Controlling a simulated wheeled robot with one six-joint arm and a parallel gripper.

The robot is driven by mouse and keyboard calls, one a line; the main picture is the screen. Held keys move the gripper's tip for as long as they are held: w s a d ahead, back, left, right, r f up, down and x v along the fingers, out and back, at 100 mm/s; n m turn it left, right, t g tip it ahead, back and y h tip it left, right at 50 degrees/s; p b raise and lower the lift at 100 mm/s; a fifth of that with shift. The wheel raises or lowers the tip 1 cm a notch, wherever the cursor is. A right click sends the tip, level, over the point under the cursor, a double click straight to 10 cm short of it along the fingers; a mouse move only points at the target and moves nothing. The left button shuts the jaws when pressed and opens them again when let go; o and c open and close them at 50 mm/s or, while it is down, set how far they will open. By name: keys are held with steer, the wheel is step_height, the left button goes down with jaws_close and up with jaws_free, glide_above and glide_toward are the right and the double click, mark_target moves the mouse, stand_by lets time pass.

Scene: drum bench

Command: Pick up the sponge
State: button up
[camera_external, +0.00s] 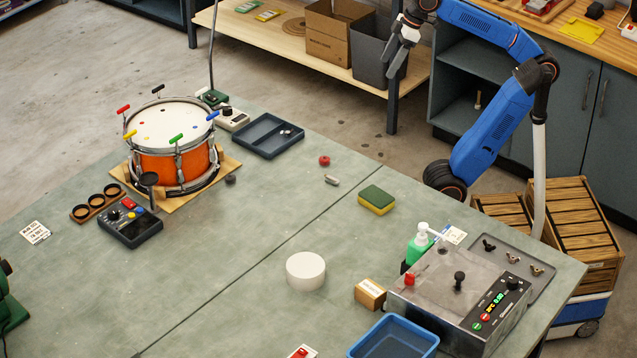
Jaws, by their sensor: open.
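The sponge (376,200) is a small block with a dark green top and yellow sides. It lies flat on the grey-green bench (240,270), near the bench's far right edge. My gripper (393,62) is high at the top of the view, beyond the bench edge and well away from the sponge. Its fingers are open, hang downward and hold nothing.
A green pump bottle (419,244), a grey control box (455,295) and a cardboard block (370,294) stand nearer than the sponge. A white cylinder (305,271), a grey piece (331,180) and a red knob (324,160) lie to its left. An orange drum (172,145) stands far left.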

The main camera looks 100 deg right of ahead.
steer(key=w+a+r+m+g+y, duration=0.1)
steer(key=w+a+m+g, duration=0.15)
steer(key=w+a, duration=0.55)
steer(key=m+g+h, duration=0.1)
steer(key=m+g, duration=0.1)
steer(key=m, duration=0.6)
glide_above(377, 196)
steer(key=f, duration=1.8)
steer(key=shift+w+d, duration=0.15)
steer(key=shift+d, duration=0.1)
steer(key=shift+a+f, duration=0.2)
steer(key=shift+f, duration=2.75)
steer(key=c, duration=1.1)
